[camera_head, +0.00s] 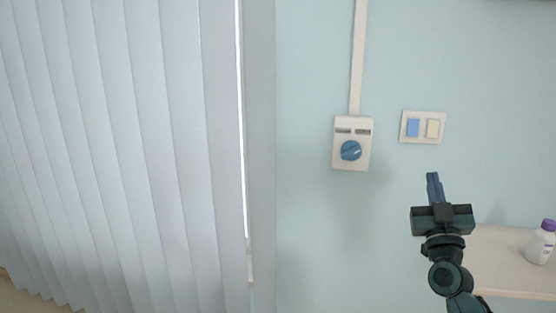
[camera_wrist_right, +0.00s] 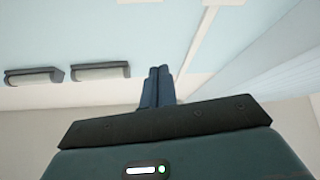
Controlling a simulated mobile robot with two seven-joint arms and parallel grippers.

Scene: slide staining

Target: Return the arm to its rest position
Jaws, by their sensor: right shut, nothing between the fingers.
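My right gripper (camera_head: 433,180) is raised in front of the pale blue wall in the head view, with its fingers pointing up. The two blue fingers are together and hold nothing. In the right wrist view the shut fingers (camera_wrist_right: 158,78) show above the dark gripper body. The gripper is below the switch plate and apart from it in the picture. My left gripper is not in the head view.
A wall box with a blue knob (camera_head: 351,150) and a switch plate (camera_head: 424,127) are on the wall. White vertical blinds (camera_head: 120,150) fill the left side. A white shelf or counter (camera_head: 500,262) at lower right bears a white bottle with a purple cap (camera_head: 541,243).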

